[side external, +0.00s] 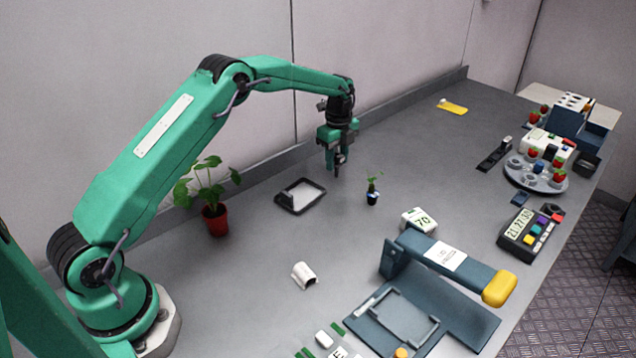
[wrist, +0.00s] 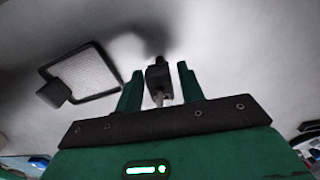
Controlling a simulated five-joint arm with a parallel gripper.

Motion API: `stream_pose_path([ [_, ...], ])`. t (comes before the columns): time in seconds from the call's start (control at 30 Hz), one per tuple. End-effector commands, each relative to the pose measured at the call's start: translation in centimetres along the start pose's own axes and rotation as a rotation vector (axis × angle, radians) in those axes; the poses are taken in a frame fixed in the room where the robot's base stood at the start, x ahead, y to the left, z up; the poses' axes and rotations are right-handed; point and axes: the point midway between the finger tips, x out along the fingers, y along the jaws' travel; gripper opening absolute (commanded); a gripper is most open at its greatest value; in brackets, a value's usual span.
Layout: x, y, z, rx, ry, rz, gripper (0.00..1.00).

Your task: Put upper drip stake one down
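My gripper (side external: 338,158) hangs above the grey bench, pointing down, to the right of a dark-framed tray. In the wrist view, my gripper's two green fingers (wrist: 160,88) stand on either side of a small dark piece with a paler tip, which appears to be the drip stake (wrist: 158,80). In the side view the stake shows only as a dark bit at the fingertips. A soft shadow lies on the bench near it in the wrist view.
The dark-framed tray with a pale mesh floor (side external: 301,196) lies close by; it also shows in the wrist view (wrist: 86,72). A small seedling pot (side external: 372,198) stands to the right. A red-potted plant (side external: 215,220) stands left. The bench behind is clear.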

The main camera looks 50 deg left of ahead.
Motion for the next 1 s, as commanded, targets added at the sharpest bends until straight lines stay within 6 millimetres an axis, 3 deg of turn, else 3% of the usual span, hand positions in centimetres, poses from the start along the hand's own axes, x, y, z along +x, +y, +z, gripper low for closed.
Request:
stream_pose_path([
  [0.53, -0.9, 0.0, 0.0, 0.000, 0.000, -0.001, 0.45],
  [0.77, -3.5, -0.1, 0.0, 0.000, 0.000, -0.003, 0.45],
  [1.0, -7.5, -0.1, 0.0, 0.000, 0.000, -0.003, 0.45],
])
